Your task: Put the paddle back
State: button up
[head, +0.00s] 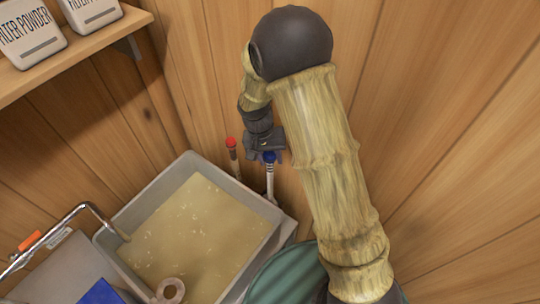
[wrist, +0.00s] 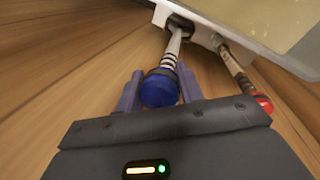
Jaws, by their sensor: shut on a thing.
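My gripper (head: 266,152) is shut on a pale rod with dark bands and a blue knob (wrist: 160,88), which I take to be the paddle. In the head view the blue knob (head: 269,157) shows just below the gripper, with the rod hanging down behind the pan. In the wrist view the rod's far end meets a dark opening in a pale bracket (wrist: 203,33) at the pan's edge. I cannot tell how deep it sits, and its lower end is hidden. A similar rod with a red knob (head: 231,142) stands beside it, also at the bracket (wrist: 263,103).
A grey pan (head: 152,195) of yellowish liquid fills the lower left. A bent metal pipe (head: 90,208) reaches over its left side. A ribbed green container (head: 285,275) stands at bottom centre. Wooden walls close in behind; a shelf (head: 75,45) with white containers is upper left.

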aim_at(270, 165)
jog(key=shift+f+b, duration=1.35)
jog(key=shift+f, duration=0.8)
jog(key=o, duration=1.8)
jog(key=shift+o, duration=0.2)
jog(key=shift+r, duration=0.1)
jog(key=shift+w+a+r+p, duration=0.1)
jog(key=shift+a+r+p, duration=0.15)
jog(key=shift+r+p, duration=0.95)
jog(key=shift+w+a+r+p, duration=0.1)
jog(key=shift+a+r+p, duration=0.1)
jog(key=shift+r+p, duration=0.95)
jog(key=shift+a+r+p, duration=0.25)
jog(key=shift+r+p, duration=0.55)
jog(key=shift+r, duration=0.75)
